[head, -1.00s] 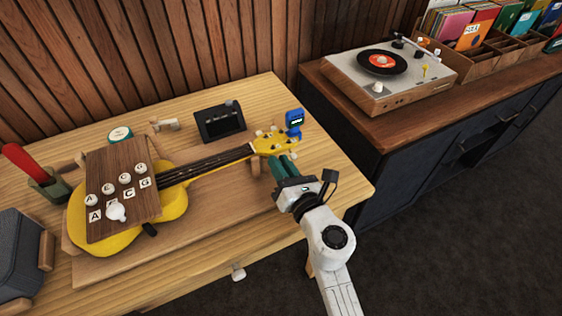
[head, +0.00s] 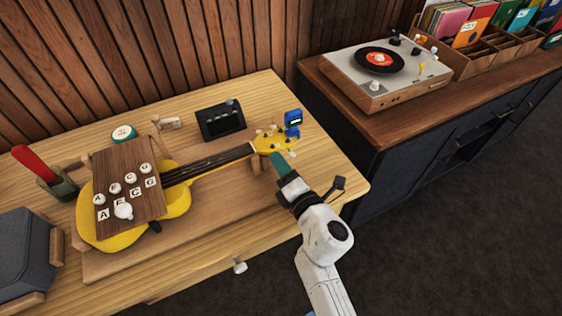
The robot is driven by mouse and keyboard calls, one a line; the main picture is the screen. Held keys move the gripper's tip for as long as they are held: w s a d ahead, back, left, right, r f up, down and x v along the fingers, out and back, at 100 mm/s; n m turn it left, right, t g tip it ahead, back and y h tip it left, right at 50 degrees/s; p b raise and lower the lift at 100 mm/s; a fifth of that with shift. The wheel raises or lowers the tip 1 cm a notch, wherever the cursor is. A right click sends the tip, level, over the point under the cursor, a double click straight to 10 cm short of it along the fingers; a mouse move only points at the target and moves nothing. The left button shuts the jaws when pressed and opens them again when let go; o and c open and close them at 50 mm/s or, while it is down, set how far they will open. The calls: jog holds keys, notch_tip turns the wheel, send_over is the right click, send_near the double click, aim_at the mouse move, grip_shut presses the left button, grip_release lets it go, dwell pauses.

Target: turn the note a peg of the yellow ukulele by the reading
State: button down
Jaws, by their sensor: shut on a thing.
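The yellow ukulele (head: 182,203) lies on a wooden stand on the bench, its neck running up to the right. A blue clip-on tuner (head: 293,118) with a small lit screen sits at the headstock (head: 264,144); its reading is too small to read. Small pale pegs stick out on both sides of the headstock; one peg (head: 292,154) shows to the right of my fingertips. My gripper (head: 275,158) has its green fingers closed at the near edge of the headstock, on a peg there. The fingers hide this peg, and I cannot tell its note.
A dark wooden board (head: 126,185) with white knobs and letter tiles A, E, C, G covers the ukulele's body. A black box with a screen (head: 220,121) stands behind the neck. A record player (head: 385,72) is on the right cabinet. The bench's near right corner is clear.

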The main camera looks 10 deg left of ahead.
jog(key=shift+m, duration=0.4)
jog(key=c, duration=1.3)
grip_release()
jog(key=shift+d, duration=0.1)
jog(key=p+v, duration=0.2)
jog(key=v, duration=0.8)
jog(key=shift+s+d, duration=0.25)
jog(key=shift+s, duration=0.05)
